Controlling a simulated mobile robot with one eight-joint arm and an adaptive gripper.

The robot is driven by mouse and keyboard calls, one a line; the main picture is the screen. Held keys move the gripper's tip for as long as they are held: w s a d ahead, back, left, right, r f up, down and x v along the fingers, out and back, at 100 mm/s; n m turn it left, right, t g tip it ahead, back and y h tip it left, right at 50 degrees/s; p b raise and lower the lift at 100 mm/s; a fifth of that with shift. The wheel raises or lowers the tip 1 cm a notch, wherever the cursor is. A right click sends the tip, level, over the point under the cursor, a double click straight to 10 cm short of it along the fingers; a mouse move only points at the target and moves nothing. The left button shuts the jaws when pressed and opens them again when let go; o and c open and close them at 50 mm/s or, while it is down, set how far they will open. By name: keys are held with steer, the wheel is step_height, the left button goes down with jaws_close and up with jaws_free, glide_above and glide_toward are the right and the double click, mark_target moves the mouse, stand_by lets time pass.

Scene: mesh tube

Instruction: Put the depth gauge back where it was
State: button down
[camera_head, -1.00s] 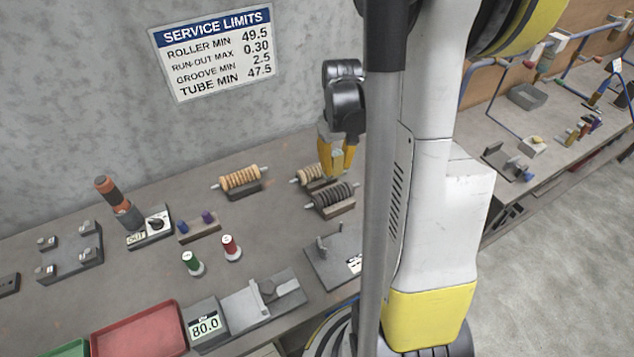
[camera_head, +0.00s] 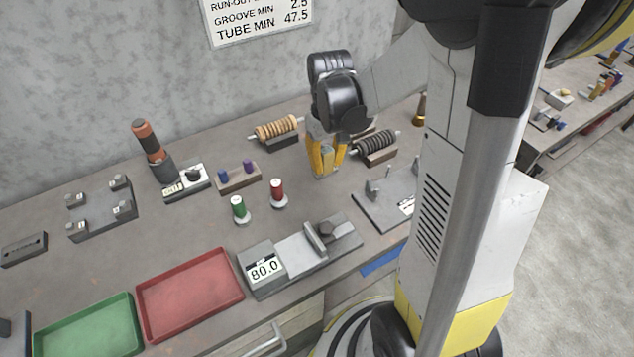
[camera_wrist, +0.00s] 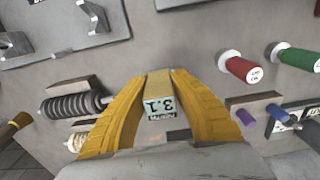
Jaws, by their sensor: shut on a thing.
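The depth gauge (camera_wrist: 160,96) is a small pale yellow block with a display that reads 3.1, seen upside down in the wrist view. My gripper (camera_wrist: 160,76) is shut on it, with one yellow finger on each side. In the head view my gripper (camera_head: 322,174) points down above the bench, left of the dark grooved roller (camera_head: 376,145) and behind the red spool (camera_head: 277,193).
A tan roller (camera_head: 277,128) stands behind left; another is partly hidden behind my gripper. A two-peg holder (camera_head: 238,179), a green spool (camera_head: 239,210), an 80.0 measuring device (camera_head: 300,256) and a plate with uprights (camera_head: 385,203) surround the area. Red (camera_head: 190,331) and green trays lie in front left.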

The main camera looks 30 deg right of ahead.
steer(key=shift+w+a+f, duration=0.25)
steer(key=shift+a+f, duration=0.2)
steer(key=shift+a, duration=0.1)
steer(key=shift+w+a+f, duration=0.25)
steer(key=shift+a+f, duration=0.15)
steer(key=shift+a, duration=0.1)
step_height(320, 180, down, 4)
steer(key=shift+r+b, duration=0.1)
steer(key=shift+b, duration=1.05)
steer(key=shift+r, duration=0.1)
steer(key=c, duration=1.5)
jaws_free()
steer(key=shift+f, duration=0.25)
steer(key=shift+c, duration=0.2)
steer(key=o, duration=0.3)
steer(key=shift+o, duration=0.2)
steer(key=shift+r, duration=0.1)
